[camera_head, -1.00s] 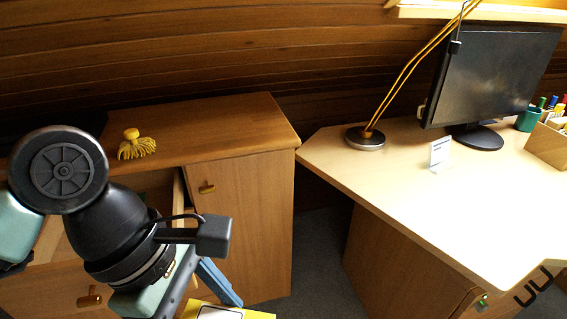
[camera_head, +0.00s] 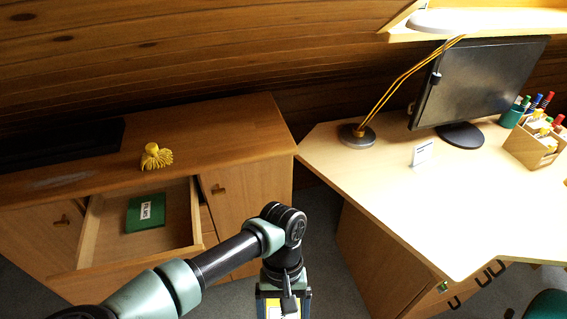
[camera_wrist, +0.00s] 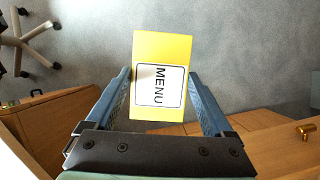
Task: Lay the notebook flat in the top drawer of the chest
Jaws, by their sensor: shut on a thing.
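The chest (camera_head: 230,125) stands at left with its top drawer (camera_head: 93,232) pulled open. A green booklet with a white label (camera_head: 146,212) lies flat in the drawer; its label is too small to read. My gripper (camera_head: 284,305) hangs right of the drawer, in front of the chest, and is cut off by the lower edge. In the wrist view my gripper (camera_wrist: 160,95) has its blue fingers on either side of a yellow booklet (camera_wrist: 165,45) labelled MENU and is shut on it. The yellow booklet also shows partly in the head view (camera_head: 274,309). I cannot tell which booklet is the notebook.
A yellow tasselled object (camera_head: 155,157) and a flat black object (camera_head: 60,148) are on the chest top. The desk (camera_head: 400,195) at right holds a lamp (camera_head: 357,136), monitor (camera_head: 480,85) and pen holders. Grey floor lies between chest and desk. The drawer has free room beside the green booklet.

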